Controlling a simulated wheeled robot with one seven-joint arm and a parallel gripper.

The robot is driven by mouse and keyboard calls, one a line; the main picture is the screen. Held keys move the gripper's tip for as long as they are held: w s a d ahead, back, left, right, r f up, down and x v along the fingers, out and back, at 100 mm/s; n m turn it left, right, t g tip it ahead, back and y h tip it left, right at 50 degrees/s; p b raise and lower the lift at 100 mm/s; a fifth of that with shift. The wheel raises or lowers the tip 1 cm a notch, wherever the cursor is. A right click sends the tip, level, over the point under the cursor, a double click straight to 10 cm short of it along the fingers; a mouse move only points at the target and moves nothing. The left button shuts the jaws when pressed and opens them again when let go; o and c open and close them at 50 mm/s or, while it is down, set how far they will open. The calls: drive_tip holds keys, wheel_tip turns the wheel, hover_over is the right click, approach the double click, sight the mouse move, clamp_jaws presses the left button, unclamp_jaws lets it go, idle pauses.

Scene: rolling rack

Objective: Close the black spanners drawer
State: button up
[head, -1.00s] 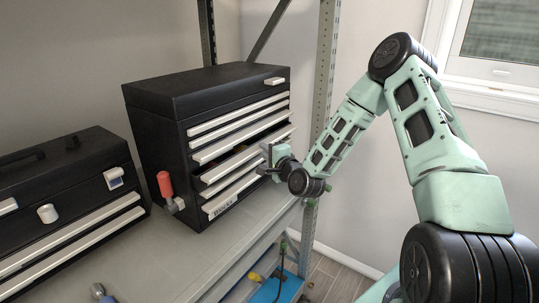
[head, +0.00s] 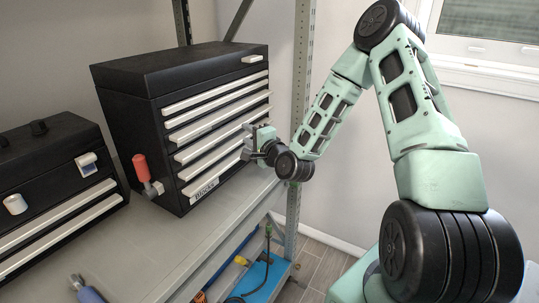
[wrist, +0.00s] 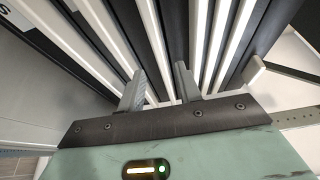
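The black tool chest (head: 150,130) stands on the shelf with a stack of white-handled drawers facing right. In the head view every drawer front looks flush or nearly flush. No spanners show, and I cannot read any drawer as the spanners one. My gripper (head: 249,141) is at the right end of the middle drawer handles (head: 215,139), close against the front. In the wrist view its two fingers (wrist: 158,88) are spread apart, pointing at the drawer fronts. A white handle strip (wrist: 153,40) runs between them, with no clear grip on it.
A second black toolbox (head: 50,170) stands at the left. A red-handled tool (head: 141,168) is beside the chest's front left corner. A rack post (head: 303,80) rises behind my gripper. Bare shelf (head: 150,245) lies in front; a blue tray (head: 262,280) is below.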

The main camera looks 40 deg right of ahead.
drive_tip(key=s+p, duration=0.8)
drive_tip(key=s, duration=0.4)
drive_tip(key=shift+s+a+p, duration=0.3)
drive_tip(key=shift+w, duration=0.1)
idle(0.3)
